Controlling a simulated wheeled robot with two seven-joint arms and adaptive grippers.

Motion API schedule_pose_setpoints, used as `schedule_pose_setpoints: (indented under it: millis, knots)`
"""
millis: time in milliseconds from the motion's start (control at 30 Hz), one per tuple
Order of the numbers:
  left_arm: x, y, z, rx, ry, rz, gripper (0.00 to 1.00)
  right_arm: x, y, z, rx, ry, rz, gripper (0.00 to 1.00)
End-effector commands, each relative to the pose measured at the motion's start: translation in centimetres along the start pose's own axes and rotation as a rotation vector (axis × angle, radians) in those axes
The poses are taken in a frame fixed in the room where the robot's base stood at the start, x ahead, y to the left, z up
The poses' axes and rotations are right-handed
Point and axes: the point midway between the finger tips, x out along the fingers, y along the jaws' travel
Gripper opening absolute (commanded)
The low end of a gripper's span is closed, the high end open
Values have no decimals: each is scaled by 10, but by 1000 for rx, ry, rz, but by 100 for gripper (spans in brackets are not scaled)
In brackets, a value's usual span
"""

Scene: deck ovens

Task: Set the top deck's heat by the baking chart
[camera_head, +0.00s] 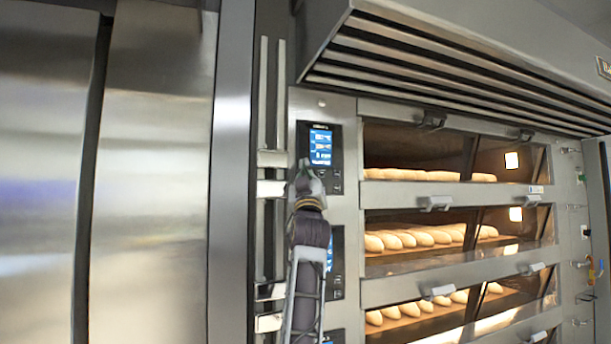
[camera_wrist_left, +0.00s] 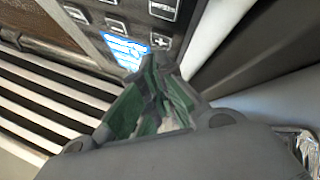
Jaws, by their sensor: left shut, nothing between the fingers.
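The top deck's control panel (camera_head: 337,160) is a dark plate left of the top oven window, with a lit blue screen (camera_head: 320,145) and small buttons below it. The text is too small to read. My left gripper (camera_head: 305,168) is shut and empty in front of the panel's lower left part, hiding some of it. In the left wrist view its closed fingertips (camera_wrist_left: 137,62) overlap the lower edge of the blue screen (camera_wrist_left: 122,46), close to a plus button (camera_wrist_left: 160,42). I cannot tell whether they touch the panel. My right gripper is not in view.
The top deck (camera_head: 415,155) and two lower decks hold pale loaves behind glass. A slatted hood (camera_head: 440,60) juts out above. A tall steel door (camera_head: 155,170) stands left. A small sign (camera_head: 604,68) is cut off at the right edge; I cannot read it.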

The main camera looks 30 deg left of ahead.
Motion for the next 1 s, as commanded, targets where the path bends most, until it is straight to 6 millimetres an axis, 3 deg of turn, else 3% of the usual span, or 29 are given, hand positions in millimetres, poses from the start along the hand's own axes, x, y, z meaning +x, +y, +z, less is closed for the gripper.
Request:
schedule_pose_setpoints:
  millis: [1000]
  knots:
    - [5,0,4,0,0,1,0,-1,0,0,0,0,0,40]
